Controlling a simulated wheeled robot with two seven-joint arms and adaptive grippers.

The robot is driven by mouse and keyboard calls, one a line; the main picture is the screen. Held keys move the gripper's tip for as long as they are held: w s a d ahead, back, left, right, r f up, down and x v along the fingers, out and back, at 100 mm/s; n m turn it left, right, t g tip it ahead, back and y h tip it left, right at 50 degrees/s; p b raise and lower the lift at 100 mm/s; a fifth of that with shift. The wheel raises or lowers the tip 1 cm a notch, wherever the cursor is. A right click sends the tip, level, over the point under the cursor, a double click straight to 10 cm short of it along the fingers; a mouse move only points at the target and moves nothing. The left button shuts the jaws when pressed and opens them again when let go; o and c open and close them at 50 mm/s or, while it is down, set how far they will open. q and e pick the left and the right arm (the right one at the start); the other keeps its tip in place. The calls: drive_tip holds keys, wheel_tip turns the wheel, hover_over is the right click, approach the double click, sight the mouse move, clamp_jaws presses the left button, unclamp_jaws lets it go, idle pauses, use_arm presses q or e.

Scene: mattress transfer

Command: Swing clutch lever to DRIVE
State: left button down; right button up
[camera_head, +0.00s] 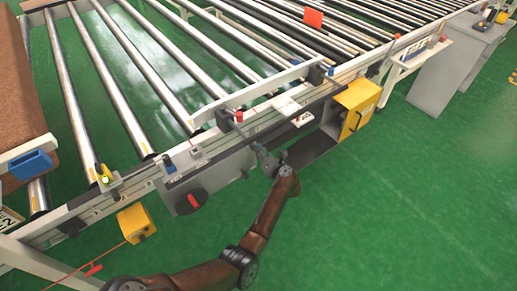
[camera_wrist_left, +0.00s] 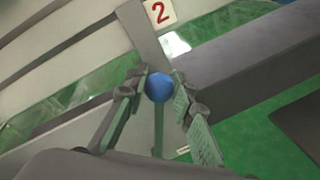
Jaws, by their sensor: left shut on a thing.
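The clutch lever shows in the left wrist view as a round blue knob (camera_wrist_left: 158,88) on a thin greenish stem below it. My left gripper (camera_wrist_left: 158,96) is shut on the lever, with one finger on each side of the knob. In the head view my left gripper (camera_head: 262,152) is at the front side of the conveyor frame, left of the yellow box. There the lever is hidden by my gripper or too small to make out. My right gripper is in neither view.
A roller conveyor (camera_head: 120,200) runs across the back. A yellow box (camera_head: 357,108) is right of my gripper, and a red rotary switch (camera_head: 193,200) is to its left. A brown mattress (camera_head: 22,115) lies at far left. A "2" label (camera_wrist_left: 159,12) is above the knob.

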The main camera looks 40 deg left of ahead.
use_arm(q)
drive_tip(key=shift+w+d, duration=0.15)
drive_tip(key=shift+d, duration=0.05)
drive_tip(key=c, duration=1.7)
unclamp_jaws()
drive_tip(key=shift+w+f, duration=0.1)
drive_tip(key=shift+f, duration=0.05)
drive_tip(key=shift+c, duration=0.2)
drive_tip(key=shift+o, duration=0.6)
drive_tip(key=shift+a, duration=0.1)
drive_tip(key=v, duration=1.2)
